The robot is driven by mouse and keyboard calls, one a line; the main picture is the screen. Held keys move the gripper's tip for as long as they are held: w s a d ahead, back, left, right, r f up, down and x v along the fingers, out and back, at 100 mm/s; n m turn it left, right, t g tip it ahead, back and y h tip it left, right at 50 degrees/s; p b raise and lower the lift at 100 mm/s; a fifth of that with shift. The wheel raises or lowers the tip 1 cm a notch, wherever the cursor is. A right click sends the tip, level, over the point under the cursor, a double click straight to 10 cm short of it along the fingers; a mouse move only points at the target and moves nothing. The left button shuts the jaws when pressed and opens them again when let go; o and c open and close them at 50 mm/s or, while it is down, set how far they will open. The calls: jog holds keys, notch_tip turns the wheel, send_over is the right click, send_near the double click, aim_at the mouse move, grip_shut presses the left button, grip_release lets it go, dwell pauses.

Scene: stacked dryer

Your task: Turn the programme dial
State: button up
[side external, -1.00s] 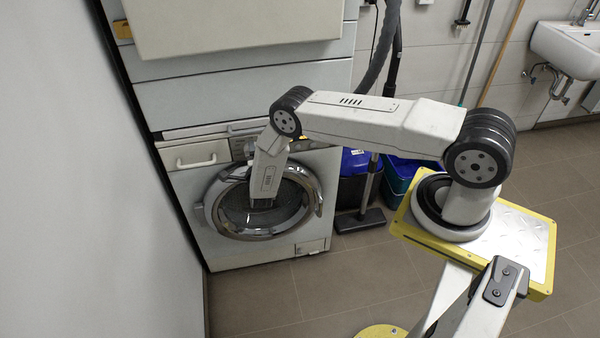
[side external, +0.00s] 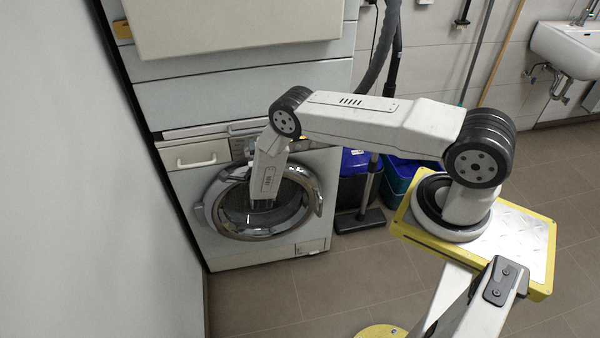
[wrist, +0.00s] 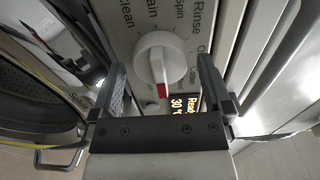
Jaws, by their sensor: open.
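The programme dial (wrist: 160,58) is a round white knob with a raised grip bar and a red mark, seen in the wrist view. The red mark points toward the bottom of that picture. Printed words, among them Rinse, Spin and Clean, ring the dial. My gripper (wrist: 160,80) is open, with one dark finger on each side of the dial and visible space between the fingers and the knob. In the side external view my arm hides the dial and the fingers in front of the washing machine (side external: 222,243).
A lit display (wrist: 184,106) beside the dial shows a text and 30. The round chrome door (side external: 318,200) lies below the panel. A detergent drawer (side external: 195,155) is at its left. The cabinet (side external: 235,90) above the machine projects forward. A wall closes the left side.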

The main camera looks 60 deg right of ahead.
jog(key=v, duration=0.7)
jog(key=shift+s+a, duration=0.2)
jog(key=shift+r, duration=0.1)
jog(key=w+a+r+n+y, duration=0.3)
jog(key=w+r+n+y, duration=0.3)
jog(key=r+n, duration=0.15)
jog(key=s+a+r+n+g+y, duration=0.35)
jog(key=r+n, duration=0.25)
jog(key=r, duration=0.2)
jog(key=s+r+n+g+y, duration=0.1)
jog(key=s+r+n+g, duration=0.2)
jog(key=s, duration=0.9)
jog(key=s+r+n+g+y, duration=0.2)
jog(key=s+r+n+g, duration=0.1)
jog(key=s+r+n, duration=0.4)
jog(key=s+n, duration=0.3)
jog(key=s, duration=0.2)
jog(key=shift+g, duration=0.35)
